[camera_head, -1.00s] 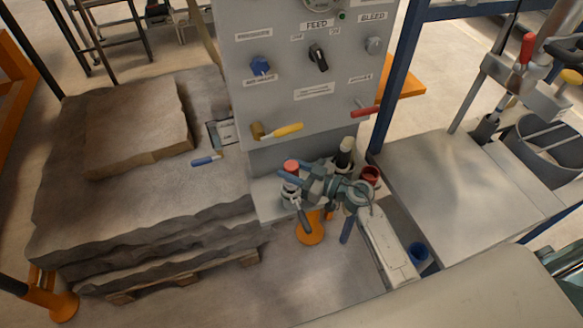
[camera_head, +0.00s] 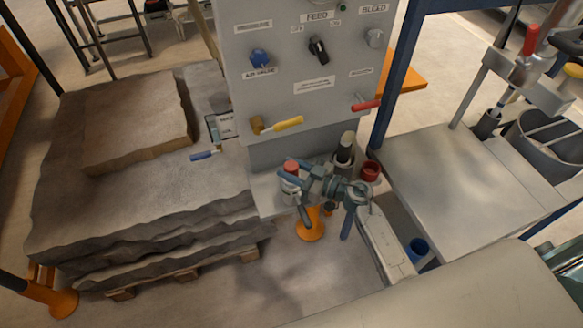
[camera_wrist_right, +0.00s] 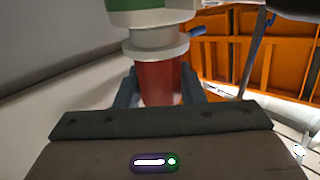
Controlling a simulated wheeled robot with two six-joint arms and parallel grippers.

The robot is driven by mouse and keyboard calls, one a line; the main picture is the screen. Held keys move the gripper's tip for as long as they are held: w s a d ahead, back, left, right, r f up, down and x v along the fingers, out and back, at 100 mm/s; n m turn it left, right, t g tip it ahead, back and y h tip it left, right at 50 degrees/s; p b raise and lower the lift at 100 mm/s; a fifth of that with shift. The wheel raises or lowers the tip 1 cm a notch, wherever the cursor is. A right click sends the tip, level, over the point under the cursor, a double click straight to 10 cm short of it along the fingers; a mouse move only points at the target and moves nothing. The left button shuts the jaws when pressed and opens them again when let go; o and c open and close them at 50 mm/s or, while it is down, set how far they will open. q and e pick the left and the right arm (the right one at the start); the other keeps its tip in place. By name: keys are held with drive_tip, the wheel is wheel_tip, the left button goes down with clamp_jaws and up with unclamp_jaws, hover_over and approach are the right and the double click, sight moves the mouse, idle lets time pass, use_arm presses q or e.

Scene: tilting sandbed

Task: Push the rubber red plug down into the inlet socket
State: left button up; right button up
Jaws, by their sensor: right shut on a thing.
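The red plug (camera_head: 291,165) stands upright at the front of the panel's base, with its red top showing in the head view. A pale socket (camera_head: 290,192) shows just below it; the joint between them is hidden by my fingers. My right gripper (camera_head: 292,176) reaches in from the right and is shut on the plug. In the right wrist view the red plug (camera_wrist_right: 160,82) sits between both fingers of my gripper (camera_wrist_right: 160,92), against a white collar (camera_wrist_right: 157,42) with a green part beyond. I cannot tell how deep the plug sits. My left gripper is not in view.
A grey panel (camera_head: 300,85) with knobs and a yellow-handled lever (camera_head: 285,124) rises behind. Layered stone (camera_head: 130,190) lies left, a grey table (camera_head: 450,185) right.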

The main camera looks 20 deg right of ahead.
drive_tip(key=shift+f, duration=0.65)
drive_tip(key=o, duration=1.2)
drive_tip(key=b+v, duration=0.3)
drive_tip(key=v, duration=0.7)
drive_tip(key=shift+s+d+b, duration=0.25)
drive_tip(key=shift+s+b, duration=0.05)
drive_tip(key=shift+b, duration=0.1)
drive_tip(key=shift+r, duration=0.1)
